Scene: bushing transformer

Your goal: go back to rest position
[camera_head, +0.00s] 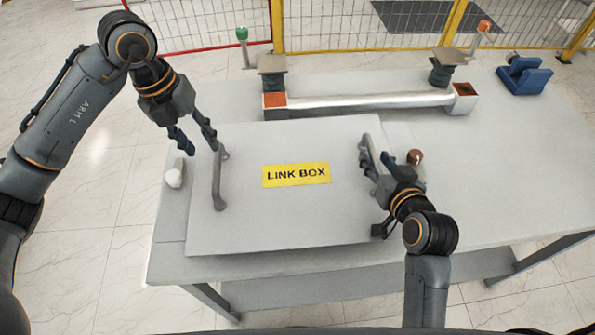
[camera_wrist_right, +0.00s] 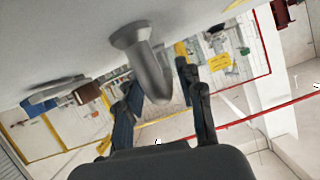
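The link box lid (camera_head: 285,215) is a flat grey panel with a yellow LINK BOX label (camera_head: 297,174), lying on the table. It has a left handle (camera_head: 217,185) and a right handle (camera_head: 367,165). My left gripper (camera_head: 197,143) is open and empty, its fingertips close to the far end of the left handle; contact cannot be told. My right gripper (camera_head: 377,165) is at the right handle. In the right wrist view, the right gripper's two fingers (camera_wrist_right: 160,100) are spread apart, with the grey handle (camera_wrist_right: 150,70) showing between them and not clamped.
The grey table (camera_head: 500,180) carries a silver bar (camera_head: 370,102) with orange-topped ends behind the lid. A blue block (camera_head: 524,77) sits at the back right and a small white object (camera_head: 174,175) at the left edge. A yellow and red fence stands behind.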

